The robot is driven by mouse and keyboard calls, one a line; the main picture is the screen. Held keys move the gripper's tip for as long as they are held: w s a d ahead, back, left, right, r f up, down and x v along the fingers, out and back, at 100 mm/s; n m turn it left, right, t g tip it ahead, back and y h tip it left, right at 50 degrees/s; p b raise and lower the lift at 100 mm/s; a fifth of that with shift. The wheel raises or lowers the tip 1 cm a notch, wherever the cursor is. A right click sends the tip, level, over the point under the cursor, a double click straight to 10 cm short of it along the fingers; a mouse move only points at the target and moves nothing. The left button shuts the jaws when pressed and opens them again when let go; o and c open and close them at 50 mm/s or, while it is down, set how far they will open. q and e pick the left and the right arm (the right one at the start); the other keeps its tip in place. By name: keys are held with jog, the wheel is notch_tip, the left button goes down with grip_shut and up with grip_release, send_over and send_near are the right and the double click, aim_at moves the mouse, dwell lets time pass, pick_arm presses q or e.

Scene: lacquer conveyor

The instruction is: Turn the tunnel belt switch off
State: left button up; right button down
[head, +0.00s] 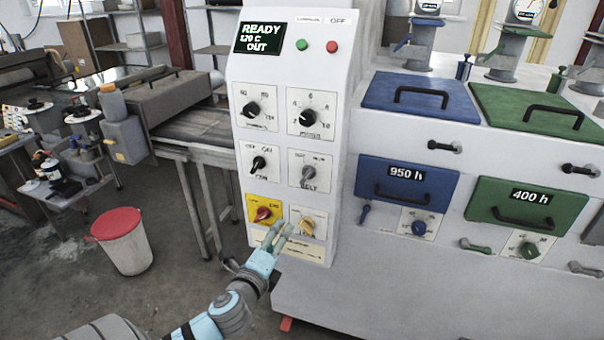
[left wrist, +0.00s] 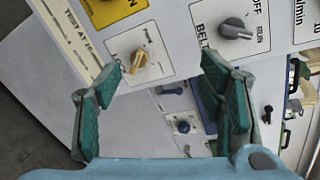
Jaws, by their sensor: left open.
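The belt switch is a grey knob (head: 308,173) on a white plate marked BELT, on the front of the white control column (head: 245,90). My left gripper (head: 279,232) is open and empty, below the belt knob, near a small yellow knob (head: 307,227). In the left wrist view that yellow knob (left wrist: 139,62) lies between the open fingers (left wrist: 160,68). My right gripper is out of view.
Other knobs crowd the panel: a black one (head: 258,164) left of the belt knob, a black dial (head: 308,117) above, a red one (head: 263,214) on yellow. The display (head: 260,38) reads READY, 120 C, OUT. Blue (head: 407,186) and green (head: 526,215) drawers stand right.

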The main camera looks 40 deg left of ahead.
pick_arm(q)
jog(key=m+t, duration=0.2)
send_near(305, 179)
jog(key=p+x, duration=0.1)
jog(key=x, duration=0.8)
jog(key=shift+w+a+r, duration=0.1)
jog(key=shift+w, duration=0.2)
jog(key=shift+s+a, duration=0.1)
jog(key=shift+c, duration=0.9)
jog(key=c, duration=1)
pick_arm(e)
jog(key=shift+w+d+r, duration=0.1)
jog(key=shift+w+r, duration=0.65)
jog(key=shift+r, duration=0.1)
